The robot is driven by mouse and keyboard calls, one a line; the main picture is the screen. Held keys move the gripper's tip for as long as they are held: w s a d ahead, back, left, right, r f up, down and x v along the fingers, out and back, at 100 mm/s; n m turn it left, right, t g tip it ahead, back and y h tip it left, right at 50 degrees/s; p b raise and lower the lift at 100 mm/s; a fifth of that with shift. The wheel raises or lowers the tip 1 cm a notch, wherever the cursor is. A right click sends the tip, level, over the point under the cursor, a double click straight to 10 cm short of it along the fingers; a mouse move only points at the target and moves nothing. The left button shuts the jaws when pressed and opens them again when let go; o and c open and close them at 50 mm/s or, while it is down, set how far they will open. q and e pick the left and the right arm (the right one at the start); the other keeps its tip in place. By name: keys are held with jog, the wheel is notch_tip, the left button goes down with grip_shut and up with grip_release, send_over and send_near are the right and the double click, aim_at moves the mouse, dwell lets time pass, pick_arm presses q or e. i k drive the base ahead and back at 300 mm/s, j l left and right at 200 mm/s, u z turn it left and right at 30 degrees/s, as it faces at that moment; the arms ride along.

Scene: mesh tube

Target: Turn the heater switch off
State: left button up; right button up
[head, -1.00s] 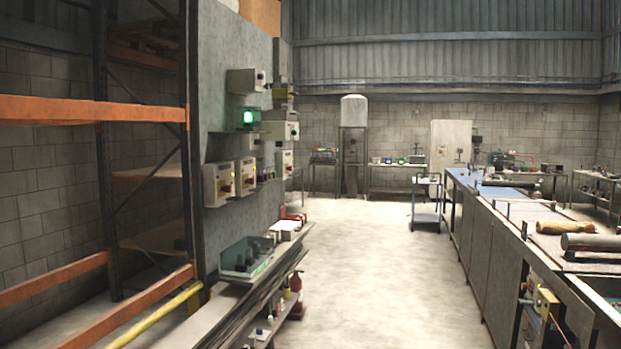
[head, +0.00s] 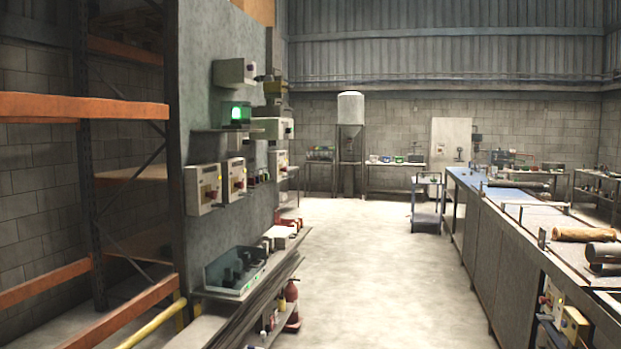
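Several switch boxes are mounted on the grey panel (head: 205,120) at the left. Two pale boxes with red and yellow switches, a nearer one (head: 203,188) and one just behind it (head: 233,179), hang side by side at mid height. Another pale box (head: 278,163) with a switch is farther along. A box (head: 235,72) sits higher up, above a lit green lamp (head: 237,113). I cannot tell which one is the heater switch, nor read any switch position. Neither of my grippers is in view.
An orange and dark rack (head: 85,106) stands at the near left. A shelf below the panel holds a grey tray (head: 236,272). A long workbench (head: 500,235) runs along the right, with a trolley (head: 426,205) beyond. The pale floor (head: 350,270) between them is clear.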

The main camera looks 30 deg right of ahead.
aim_at(212, 195)
jog(key=i+l+z, duration=0.15)
jog(key=i+l, duration=0.25)
jog(key=i+l+z, duration=0.1)
jog(key=i+l, duration=0.25)
jog(key=i, duration=0.2)
jog(key=i+l+z, duration=0.15)
jog(key=i+l, duration=0.15)
jog(key=i, duration=0.2)
jog(key=i+l+z, duration=0.15)
jog(key=i, duration=0.4)
jog(key=i+l, duration=0.3)
jog(key=i, duration=0.2)
